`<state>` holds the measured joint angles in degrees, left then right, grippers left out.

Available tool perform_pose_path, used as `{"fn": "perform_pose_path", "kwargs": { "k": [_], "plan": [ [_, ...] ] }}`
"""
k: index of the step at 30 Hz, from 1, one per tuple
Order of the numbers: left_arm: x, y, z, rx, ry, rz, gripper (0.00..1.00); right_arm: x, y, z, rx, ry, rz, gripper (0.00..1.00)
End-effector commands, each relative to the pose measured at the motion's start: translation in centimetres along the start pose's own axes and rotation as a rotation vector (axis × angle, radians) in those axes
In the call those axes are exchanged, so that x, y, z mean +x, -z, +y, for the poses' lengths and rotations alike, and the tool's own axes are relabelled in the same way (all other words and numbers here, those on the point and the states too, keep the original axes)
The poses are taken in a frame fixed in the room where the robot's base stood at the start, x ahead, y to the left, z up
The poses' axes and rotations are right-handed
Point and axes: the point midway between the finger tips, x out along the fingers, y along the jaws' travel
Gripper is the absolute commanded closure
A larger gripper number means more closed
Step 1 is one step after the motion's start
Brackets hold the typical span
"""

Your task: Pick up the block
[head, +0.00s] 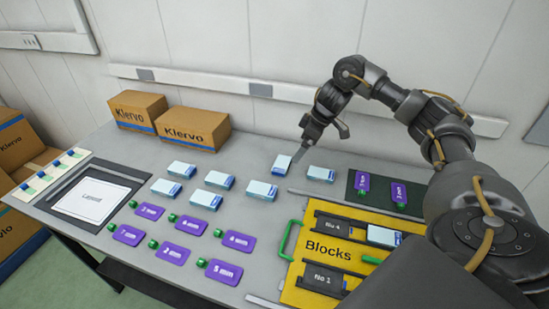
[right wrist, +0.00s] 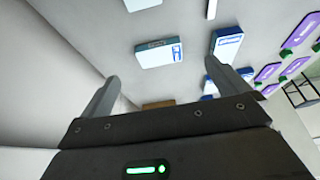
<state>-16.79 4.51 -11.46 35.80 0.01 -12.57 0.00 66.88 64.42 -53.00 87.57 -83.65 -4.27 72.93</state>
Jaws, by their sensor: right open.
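Several white blocks with blue ends lie on the grey table. One block (head: 281,165) is right by my right gripper (head: 299,154), whose fingertip partly overlaps it in the head view. Another block (head: 321,174) lies just right of it, and others (head: 262,190) lie to the left. One block (head: 382,236) sits in the yellow Blocks tray (head: 290,294). In the right wrist view my right gripper (right wrist: 160,88) is open with nothing held between its spread fingers. A block (right wrist: 158,54) and a second block (right wrist: 228,43) show beyond the fingertips. My left gripper is not in view.
Purple tags (head: 172,254) with green knobs lie along the table's front. Two Klervo cartons (head: 194,130) stand at the back left. A Layout sheet (head: 92,197) lies at left. A dark mat (head: 377,202) with two purple tags is at right.

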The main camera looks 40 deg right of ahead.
Motion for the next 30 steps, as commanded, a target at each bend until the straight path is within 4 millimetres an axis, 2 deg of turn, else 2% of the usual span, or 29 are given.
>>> {"fn": "perform_pose_path", "kwargs": {
  "k": [7, 15, 19, 25, 30],
  "plan": [
    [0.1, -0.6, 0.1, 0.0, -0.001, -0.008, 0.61, 0.2, -0.8, 0.1, 0.012, -0.003, -0.002, 0.0],
    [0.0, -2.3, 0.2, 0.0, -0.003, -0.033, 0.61, 3.9, -1.1, 0.2, 0.017, -0.004, -0.002, 0.0],
    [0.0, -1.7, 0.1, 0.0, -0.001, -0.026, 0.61, 5.0, -1.0, 0.3, 0.016, -0.005, -0.001, 0.0],
    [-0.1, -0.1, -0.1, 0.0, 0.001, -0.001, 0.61, 5.5, -0.8, 0.3, 0.014, -0.005, -0.002, 0.0],
    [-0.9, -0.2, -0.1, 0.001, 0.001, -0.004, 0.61, 7.8, -0.1, 0.4, 0.014, -0.002, -0.003, 0.0]
  ]
}}
